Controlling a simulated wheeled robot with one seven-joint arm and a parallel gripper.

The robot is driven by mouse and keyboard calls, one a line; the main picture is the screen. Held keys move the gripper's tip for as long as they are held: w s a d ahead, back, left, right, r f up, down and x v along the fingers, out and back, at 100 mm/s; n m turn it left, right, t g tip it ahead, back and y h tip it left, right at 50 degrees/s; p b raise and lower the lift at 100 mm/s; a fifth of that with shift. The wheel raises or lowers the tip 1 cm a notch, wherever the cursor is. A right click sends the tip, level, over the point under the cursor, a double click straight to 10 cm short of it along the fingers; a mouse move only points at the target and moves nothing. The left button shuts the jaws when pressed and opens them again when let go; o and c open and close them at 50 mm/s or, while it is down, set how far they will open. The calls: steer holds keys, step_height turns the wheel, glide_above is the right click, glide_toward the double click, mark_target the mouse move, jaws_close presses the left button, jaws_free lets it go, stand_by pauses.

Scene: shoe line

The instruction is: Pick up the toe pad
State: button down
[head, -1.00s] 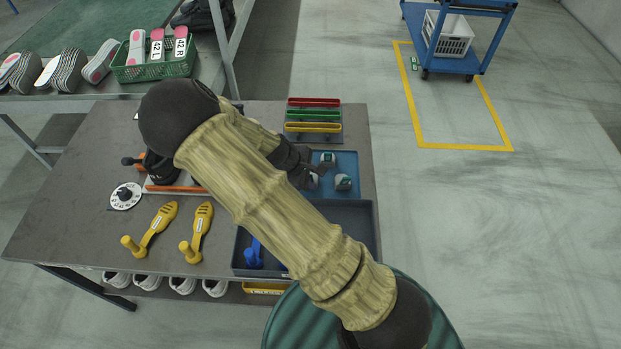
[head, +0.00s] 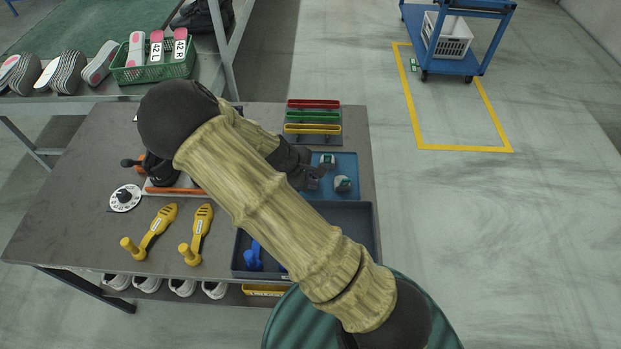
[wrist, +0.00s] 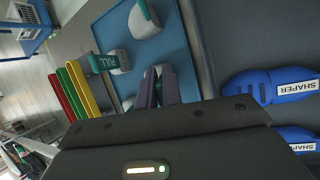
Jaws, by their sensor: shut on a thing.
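The toe pads are small pale grey domes with teal tabs on a blue tray (head: 350,162). Two stand free: one toward the back (head: 328,160) and one at the right (head: 342,184).
A dark bin (head: 350,216) with blue shapers (head: 254,256) adjoins the tray at the front. Red, green and yellow handled bars (head: 313,115) stand behind the tray. Yellow tools (head: 198,232) and a white dial (head: 125,197) lie at left. My arm hides the table's middle.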

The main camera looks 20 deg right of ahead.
step_height(320, 180, up, 10)
stand_by(0.4)
steer(key=shift+f, duration=0.1)
stand_by(0.5)
